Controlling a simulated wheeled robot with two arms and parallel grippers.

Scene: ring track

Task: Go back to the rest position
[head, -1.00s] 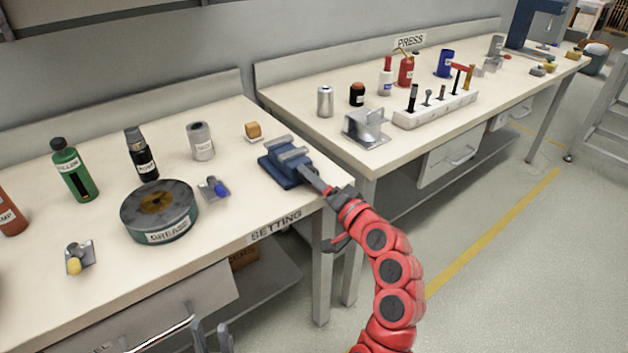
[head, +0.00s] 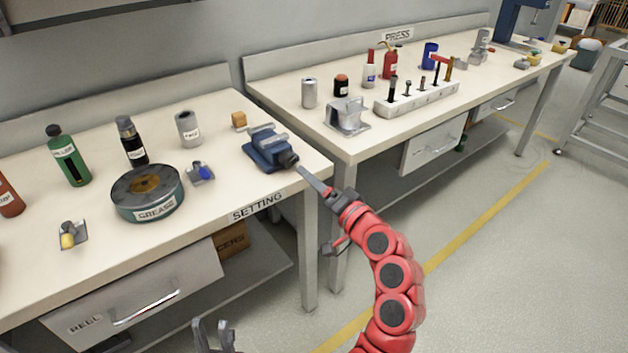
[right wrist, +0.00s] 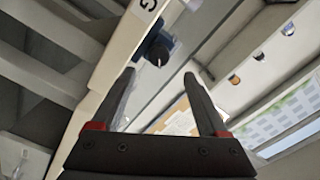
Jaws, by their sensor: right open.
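My right arm is red and comes in from the bottom right of the head view. Its gripper (head: 318,184) is in the air just off the front corner of the SETTING bench (head: 215,200), apart from the blue vise (head: 268,150). In the right wrist view the two dark fingers (right wrist: 158,88) are spread with nothing between them, and part of the vise (right wrist: 155,48) shows beyond them. My left gripper (head: 213,335) shows only in part at the bottom edge of the head view, low in front of the bench; its fingertips stand apart with nothing seen between them.
The SETTING bench bears a grease tin (head: 147,193), bottles, a grey cylinder (head: 188,128) and small fittings. The PRESS bench (head: 365,145) stands to the right with a metal bracket (head: 347,115) and a tool rack (head: 415,98). Floor (head: 480,270) to the right is clear.

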